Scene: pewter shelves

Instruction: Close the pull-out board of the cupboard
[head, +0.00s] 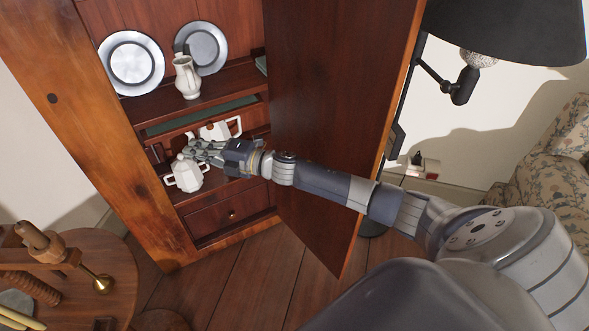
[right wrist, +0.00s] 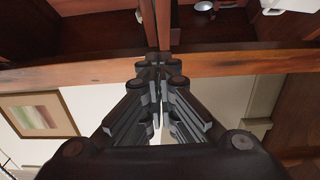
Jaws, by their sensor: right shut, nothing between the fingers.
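The cupboard (head: 115,165) stands at the left in the head view, its tall door (head: 335,110) swung open. A green-topped strip (head: 205,116), which looks like the pull-out board, shows below the plate shelf; how far it stands out is hard to tell. My right gripper (head: 192,150) reaches in front of the lower compartment, below that strip and close to the white pots. In the right wrist view its fingers (right wrist: 160,66) are shut and empty, with the tips at a wooden edge (right wrist: 235,64); contact cannot be told. My left gripper is not in view.
A white teapot (head: 186,176) and another white pot (head: 221,129) stand close to my right gripper. A jug (head: 187,77) and plates (head: 131,63) are on the shelf above. A drawer (head: 229,214) lies below. The open door stands beside my right arm.

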